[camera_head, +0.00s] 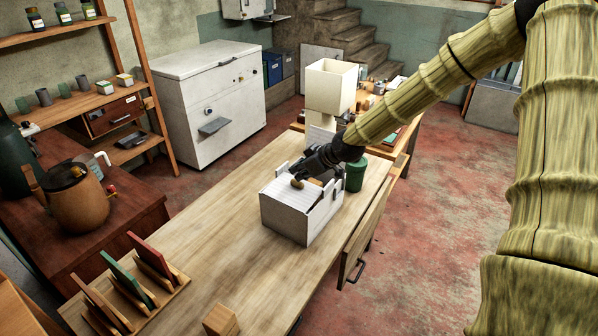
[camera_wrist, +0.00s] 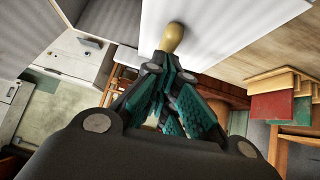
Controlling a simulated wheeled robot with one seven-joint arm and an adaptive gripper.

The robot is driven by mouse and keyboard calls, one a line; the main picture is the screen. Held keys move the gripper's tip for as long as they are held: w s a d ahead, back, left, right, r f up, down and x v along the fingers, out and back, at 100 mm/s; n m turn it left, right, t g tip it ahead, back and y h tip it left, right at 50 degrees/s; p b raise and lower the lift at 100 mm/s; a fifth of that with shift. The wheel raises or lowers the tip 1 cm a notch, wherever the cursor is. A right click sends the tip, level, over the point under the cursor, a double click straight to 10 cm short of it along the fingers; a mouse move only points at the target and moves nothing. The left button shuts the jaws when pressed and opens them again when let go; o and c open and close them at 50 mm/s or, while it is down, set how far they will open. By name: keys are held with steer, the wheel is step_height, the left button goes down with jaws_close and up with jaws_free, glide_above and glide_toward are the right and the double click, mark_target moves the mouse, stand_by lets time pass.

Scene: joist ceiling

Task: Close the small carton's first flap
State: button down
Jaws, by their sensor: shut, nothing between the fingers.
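The small white carton (camera_head: 285,218) stands on the long wooden table. A pale ribbed panel lies across the near part of its top, and other edges stand up at its back and right side. My gripper (camera_head: 299,181) is over the carton's top, reaching in from the upper right, and hides part of the opening. In the wrist view, my gripper (camera_wrist: 172,45) has its dark, teal-padded fingers together at a tan rounded tip, with nothing held. The tip overlaps a white carton surface (camera_wrist: 225,28); I cannot tell whether they touch.
A green cylinder (camera_head: 355,174) stands close behind the carton on the right. A cream box-shaped lamp (camera_head: 331,85) is farther back. A wooden rack (camera_head: 130,290) with coloured panels and a wooden block (camera_head: 221,320) are at the near end. The table between is clear.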

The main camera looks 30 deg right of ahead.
mark_target(301, 182)
steer(key=shift+f, duration=0.3)
steer(key=shift+d+f+b, duration=0.2)
steer(key=shift+f+b, duration=0.1)
steer(key=shift+r, duration=0.1)
stand_by(0.3)
steer(key=shift+w+r+p, duration=0.15)
steer(key=shift+r+p, duration=1.75)
steer(key=shift+r, duration=0.95)
steer(key=b+v, duration=0.2)
steer(key=v, duration=0.7)
steer(key=shift+s+d+b, duration=0.3)
steer(key=shift+d+b, duration=0.05)
steer(key=shift+d, duration=0.05)
steer(key=shift+r, duration=0.15)
